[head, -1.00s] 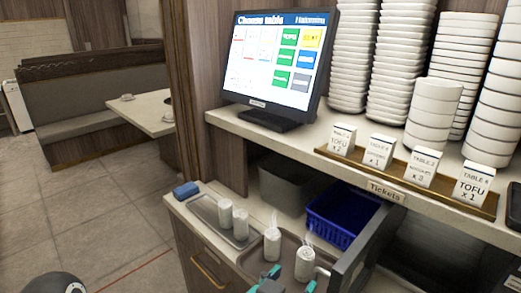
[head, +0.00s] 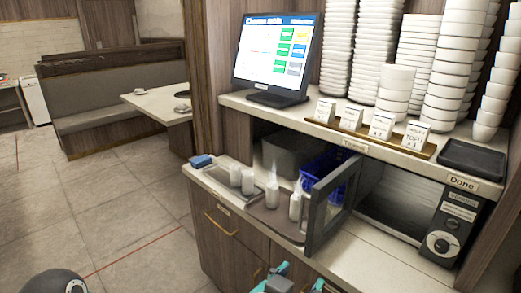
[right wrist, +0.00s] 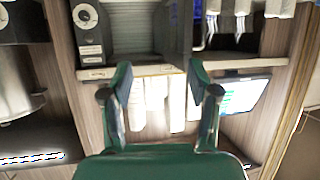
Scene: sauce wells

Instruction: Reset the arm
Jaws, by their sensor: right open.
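My right gripper (head: 298,278) shows at the bottom edge of the head view, in front of the counter's lower cabinet. Its teal fingertips are apart with nothing between them. In the right wrist view, which looks upside down, the two fingers of my right gripper (right wrist: 158,78) are spread wide and empty. The shelf and microwave panel (right wrist: 88,35) show beyond them. My left gripper is not in view.
White bottles stand on a grey tray (head: 207,178) and a brown tray (head: 272,220). The microwave door (head: 332,208) stands open, jutting forward. A monitor (head: 277,52), ticket rail (head: 372,137), stacked bowls (head: 463,65) and a black tray (head: 473,158) sit above.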

